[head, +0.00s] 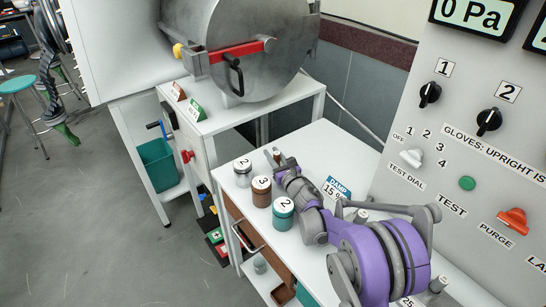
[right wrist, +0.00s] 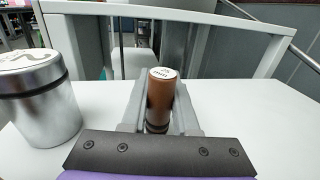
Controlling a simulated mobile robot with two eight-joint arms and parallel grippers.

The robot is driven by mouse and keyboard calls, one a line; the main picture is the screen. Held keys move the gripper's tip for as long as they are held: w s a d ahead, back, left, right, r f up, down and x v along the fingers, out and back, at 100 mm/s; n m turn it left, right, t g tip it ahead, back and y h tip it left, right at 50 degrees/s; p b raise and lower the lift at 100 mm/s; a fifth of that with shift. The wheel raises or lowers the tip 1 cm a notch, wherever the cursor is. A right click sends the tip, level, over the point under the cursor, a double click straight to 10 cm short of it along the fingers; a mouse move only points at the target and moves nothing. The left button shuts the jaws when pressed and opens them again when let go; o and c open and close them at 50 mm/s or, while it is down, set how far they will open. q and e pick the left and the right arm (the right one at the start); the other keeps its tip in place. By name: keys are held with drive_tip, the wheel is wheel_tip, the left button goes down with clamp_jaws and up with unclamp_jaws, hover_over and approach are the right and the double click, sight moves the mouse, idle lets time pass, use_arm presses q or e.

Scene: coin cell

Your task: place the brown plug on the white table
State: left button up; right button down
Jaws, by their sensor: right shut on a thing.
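The brown plug (right wrist: 161,92) is a small upright cylinder with a pale, marked top. My right gripper (right wrist: 160,118) is shut on it, with a grey finger on each side. In the head view the right gripper (head: 277,161) is over the far left part of the white table (head: 335,150), behind the jars. A bit of the brown plug (head: 276,153) shows at its tip. The plug's lower end is hidden, so I cannot tell whether it touches the table. My left gripper is not in view.
A silver jar (head: 243,172), a brown jar (head: 262,191) and a teal jar (head: 283,214) stand along the table's left edge. The silver jar (right wrist: 40,100) is close left of the gripper. The grey panel (head: 460,160) borders the right. White table behind the gripper is clear.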

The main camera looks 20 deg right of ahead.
drive_tip(key=shift+f, duration=0.3)
drive_tip(key=c, duration=0.7)
unclamp_jaws()
drive_tip(key=shift+r, duration=0.25)
drive_tip(key=s, duration=0.4)
drive_tip(key=s+d, duration=0.1)
drive_tip(key=s, duration=0.7)
drive_tip(key=shift+d+f, duration=0.1)
drive_tip(key=shift+d, duration=0.3)
drive_tip(key=shift+w, duration=0.1)
